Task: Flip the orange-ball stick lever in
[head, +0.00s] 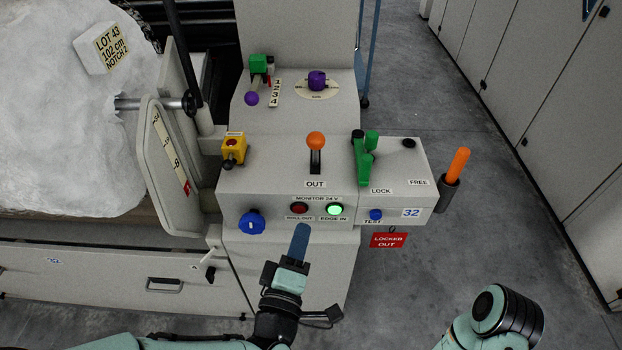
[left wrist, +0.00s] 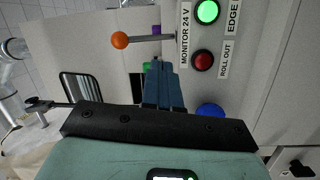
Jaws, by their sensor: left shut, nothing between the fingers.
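The stick lever with the orange ball (head: 316,141) stands on the sloped top of the grey control box (head: 265,185), above a label reading OUT. In the left wrist view the orange ball (left wrist: 120,40) sits at the end of a thin metal stick. My left gripper (head: 301,229) is shut and empty, its blue fingers in front of the box's front face, just below the lamp row and apart from the lever. The shut fingers also show in the left wrist view (left wrist: 160,82). My right gripper is not in view; only part of that arm shows at lower right.
The green EDGE IN lamp (head: 335,210) is lit beside the red ROLL OUT lamp (head: 299,208). A blue knob (head: 251,222), yellow switch box (head: 234,149) and green lever (head: 363,158) flank the lever. An orange handle (head: 458,163) sticks out at right. Floor at right is clear.

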